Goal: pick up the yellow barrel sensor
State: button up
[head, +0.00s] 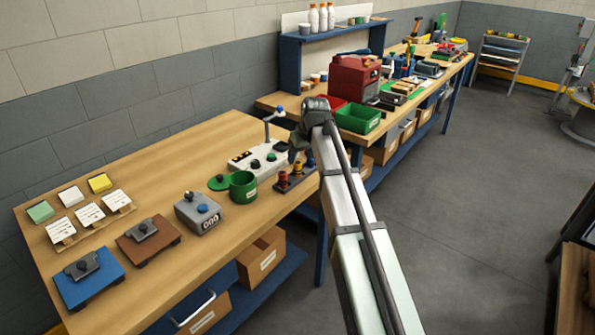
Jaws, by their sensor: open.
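A dark rack (296,182) stands at the right end of the near bench, holding several small upright barrel-shaped pieces. One is red (282,178), and one looks yellow-orange with a red part (297,168). It may be the yellow barrel sensor, but it is too small here to be sure. Blue pieces (310,158) stand behind them. My gripper (297,152) is open and dark, above and just behind the rack in the picture. My arm partly covers its fingers, and I cannot see anything between them.
A grey control box (255,160) with a lever, a green cup (243,187) and a grey counter box (198,212) stand left of the rack. Further left are a brown fixture (148,240), a blue fixture (88,278) and cards. A green bin (358,118) stands on the bench behind.

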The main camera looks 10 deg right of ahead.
aim_at(298, 162)
jog(key=shift+x, duration=2.65)
jog(key=shift+s+a, duration=0.1)
jog(key=shift+a, duration=0.05)
jog(key=shift+c, duration=0.2)
grip_shut()
notch_tip(298, 162, up, 10)
jog(key=shift+r, duration=0.1)
